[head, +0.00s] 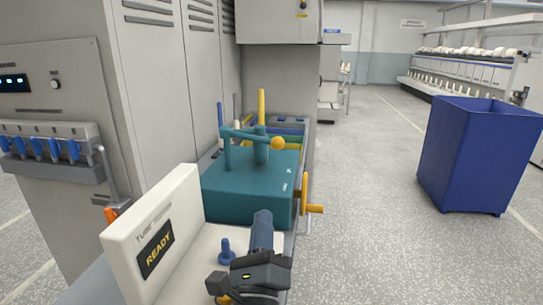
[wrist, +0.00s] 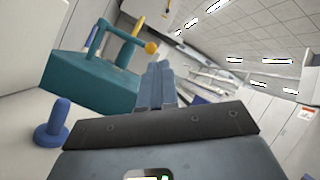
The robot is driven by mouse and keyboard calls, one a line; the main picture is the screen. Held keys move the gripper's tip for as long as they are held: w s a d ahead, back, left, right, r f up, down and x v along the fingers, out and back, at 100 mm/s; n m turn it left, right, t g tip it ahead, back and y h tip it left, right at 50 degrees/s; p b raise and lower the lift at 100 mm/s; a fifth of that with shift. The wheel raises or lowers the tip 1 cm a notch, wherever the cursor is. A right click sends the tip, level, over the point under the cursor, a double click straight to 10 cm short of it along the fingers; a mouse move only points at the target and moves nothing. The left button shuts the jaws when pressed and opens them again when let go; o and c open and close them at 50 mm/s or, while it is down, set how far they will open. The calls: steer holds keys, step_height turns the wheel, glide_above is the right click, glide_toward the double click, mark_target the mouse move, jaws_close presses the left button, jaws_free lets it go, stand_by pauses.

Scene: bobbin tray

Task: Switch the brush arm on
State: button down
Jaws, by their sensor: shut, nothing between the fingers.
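A teal box (head: 248,190) stands on the bench, and in the wrist view it shows at the left (wrist: 85,80). A teal arm (head: 243,134) lies across posts on its top and ends in a yellow ball (head: 278,143), also in the wrist view (wrist: 150,47). Which part is the brush arm's switch I cannot tell for sure. A yellow crank-like handle (head: 313,208) is on the box's right side. My gripper (head: 262,217) is shut and empty in front of the box, below the ball; its fingers point forward in the wrist view (wrist: 160,80). Small lettering on the box is unreadable.
A white panel (head: 152,225) reading READY stands left of my gripper. A blue peg (head: 226,250) stands between them, also in the wrist view (wrist: 53,124). A grey cabinet (head: 60,90) with blue levers is at left. A blue bin (head: 475,155) stands on open floor at right.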

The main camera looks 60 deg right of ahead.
steer(key=w+d+r+m+g+y, duration=0.1)
steer(key=w+d+m+g, duration=0.5)
steer(key=m, duration=0.6)
steer(key=shift+w+d+r+g, duration=0.4)
steer(key=shift+w+g, duration=0.1)
steer(key=shift+w, duration=0.3)
